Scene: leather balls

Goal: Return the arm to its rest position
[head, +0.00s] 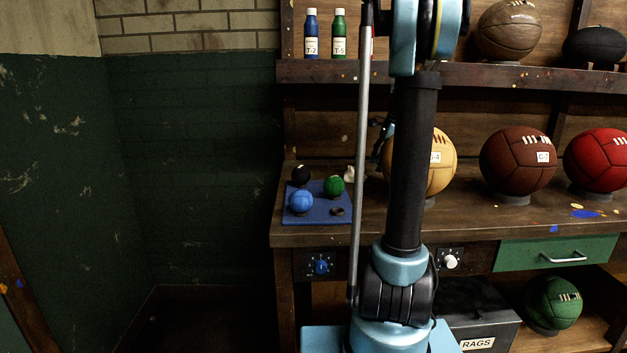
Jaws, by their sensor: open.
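My arm rises through the middle of the head view, with a light blue base, a black upright link and a blue joint at the top edge. My gripper (379,153) shows only in part, as dark pieces at the left side of the upright link, in front of the workbench. The link hides the rest of it. It is open, and I see nothing held in it. A small pale object (349,174) lies near it in the picture, on the bench top; I cannot tell what it is.
A blue mat (323,213) bears small blue (300,201) and green (334,186) balls. A tan ball (441,165), partly behind my arm, brown ball (517,160) and red ball (600,158) stand on the workbench (475,223). The shelf (480,77) holds bottles and balls. Floor at left looks clear.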

